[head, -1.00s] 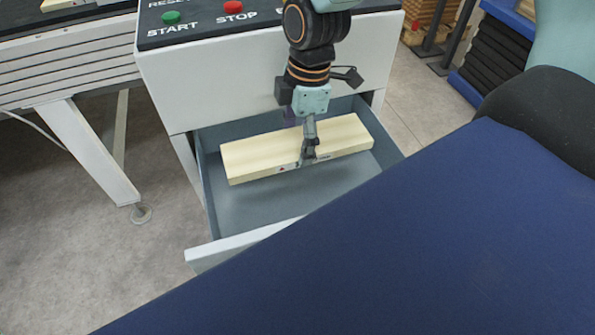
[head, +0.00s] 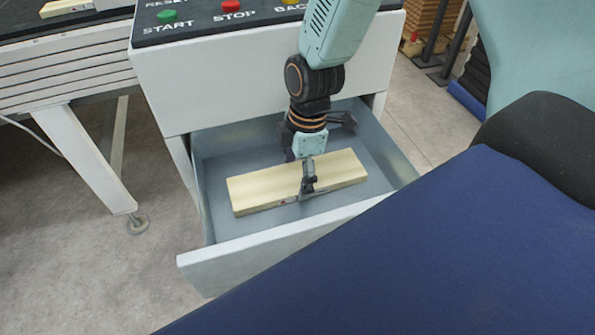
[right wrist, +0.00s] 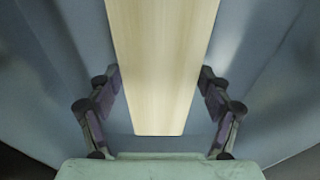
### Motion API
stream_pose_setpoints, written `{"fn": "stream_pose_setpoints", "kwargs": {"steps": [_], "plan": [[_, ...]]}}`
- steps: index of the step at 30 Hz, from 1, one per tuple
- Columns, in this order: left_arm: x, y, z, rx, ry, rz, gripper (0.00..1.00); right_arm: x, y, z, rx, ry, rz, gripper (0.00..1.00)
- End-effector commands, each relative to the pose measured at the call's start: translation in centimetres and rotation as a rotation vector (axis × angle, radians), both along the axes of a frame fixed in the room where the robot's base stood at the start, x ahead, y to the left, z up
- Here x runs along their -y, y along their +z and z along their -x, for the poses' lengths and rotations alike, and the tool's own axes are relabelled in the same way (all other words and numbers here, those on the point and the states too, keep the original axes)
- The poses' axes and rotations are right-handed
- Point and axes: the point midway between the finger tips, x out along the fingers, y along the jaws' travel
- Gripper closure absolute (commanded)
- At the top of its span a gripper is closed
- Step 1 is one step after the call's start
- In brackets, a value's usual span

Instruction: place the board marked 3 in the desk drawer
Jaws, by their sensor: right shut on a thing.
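The pale wooden board (head: 265,190) is inside the open grey drawer (head: 215,225), lying level and lengthwise across it. Small dark marks show on its front edge, too small to read. My right gripper (head: 307,186) reaches down into the drawer and is shut on the board near its middle, one finger on the front edge. In the right wrist view the board (right wrist: 162,60) runs between the two fingers (right wrist: 159,82). I cannot tell whether the board touches the drawer floor. My left gripper is not in view.
The drawer sits under a white cabinet (head: 230,85) with START and STOP buttons on top. Its white front panel (head: 260,250) stands pulled out. Bare drawer floor surrounds the board. A machine leg (head: 90,160) stands at left on open grey floor.

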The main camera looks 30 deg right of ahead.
Motion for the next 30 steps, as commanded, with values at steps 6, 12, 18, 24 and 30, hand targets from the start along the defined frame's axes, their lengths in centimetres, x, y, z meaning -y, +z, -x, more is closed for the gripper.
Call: {"fn": "stream_pose_setpoints", "kwargs": {"steps": [6,12,18,24,30], "plan": [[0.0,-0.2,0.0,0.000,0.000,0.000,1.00,0.0,-0.3,0.0,-0.001,0.000,0.000,0.13],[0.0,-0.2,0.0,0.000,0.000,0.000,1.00,0.0,-0.3,0.0,-0.001,0.000,0.000,0.00],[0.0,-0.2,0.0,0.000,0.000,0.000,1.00,0.0,-0.3,0.0,-0.001,0.000,0.000,0.00],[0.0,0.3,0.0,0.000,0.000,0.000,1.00,0.0,0.5,0.0,0.001,0.000,-0.001,0.00],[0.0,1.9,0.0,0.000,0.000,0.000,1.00,0.4,4.2,0.0,0.003,0.001,-0.001,0.00]]}}
